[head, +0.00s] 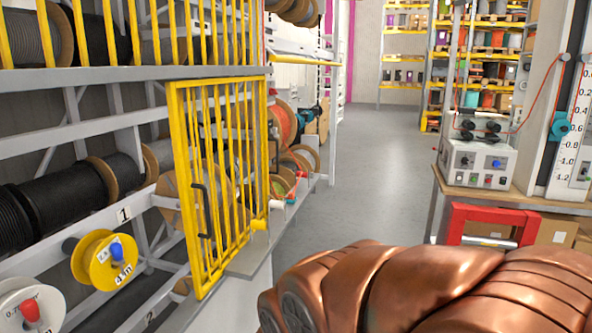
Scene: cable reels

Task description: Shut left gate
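The left gate (240,170) is a yellow frame with upright bars, in the left middle of the head view. A dark handle (201,210) sits on its near, left side. The gate appears to stand ajar, swung out from the cable rack, with reels visible between its bars. Its far, right edge is by a grey ledge (250,257) with a small yellow cylinder. I cannot make out the hinges or the exact angle. My gripper is not in view.
A rack (60,137) of black cable reels fills the left, with a yellow reel (100,262) and a white reel (28,305) jutting out low. A workbench with a control box (478,165) and a red frame (490,212) stand right. The grey aisle floor (370,150) is clear.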

